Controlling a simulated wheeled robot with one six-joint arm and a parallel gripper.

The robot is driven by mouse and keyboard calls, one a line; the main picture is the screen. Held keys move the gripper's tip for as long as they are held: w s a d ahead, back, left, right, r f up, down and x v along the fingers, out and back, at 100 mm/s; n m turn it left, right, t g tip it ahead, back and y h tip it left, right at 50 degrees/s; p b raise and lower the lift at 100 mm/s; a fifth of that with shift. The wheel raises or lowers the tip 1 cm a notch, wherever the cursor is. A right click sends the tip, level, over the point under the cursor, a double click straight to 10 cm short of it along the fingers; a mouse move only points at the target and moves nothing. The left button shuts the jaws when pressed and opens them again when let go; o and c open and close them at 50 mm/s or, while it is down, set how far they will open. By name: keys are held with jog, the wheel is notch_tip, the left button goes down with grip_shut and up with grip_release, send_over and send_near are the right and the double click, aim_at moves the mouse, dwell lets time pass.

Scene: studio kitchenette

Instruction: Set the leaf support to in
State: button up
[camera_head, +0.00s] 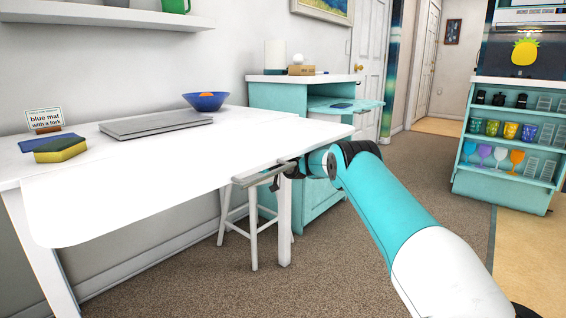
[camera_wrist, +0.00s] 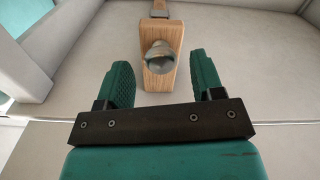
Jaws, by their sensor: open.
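The leaf support shows in the wrist view as a wooden bar end (camera_wrist: 167,82) with a round metal knob on its face. A metal strip runs back from its far end. My gripper (camera_wrist: 161,80) is open, with one green finger on each side of the bar end and a visible gap to each. In the head view my gripper (camera_head: 278,174) is by the right edge of the white table leaf (camera_head: 130,205), at about its height. I cannot make out the wooden bar there. The leaf looks level.
A white stool (camera_head: 254,230) stands under and beside the table's right end, close to my gripper. On the table are a laptop (camera_head: 155,124), a blue bowl (camera_head: 206,102), a sponge (camera_head: 60,150) and a small sign (camera_head: 44,119). A teal cabinet (camera_head: 320,200) stands behind. The carpet at right is clear.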

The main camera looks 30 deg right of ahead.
jog(key=p+v, duration=0.2)
jog(key=v, duration=1.2)
jog(key=shift+s+d+p, duration=0.15)
jog(key=shift+s+p, duration=0.2)
jog(key=shift+p, duration=0.05)
jog(key=shift+s, duration=0.1)
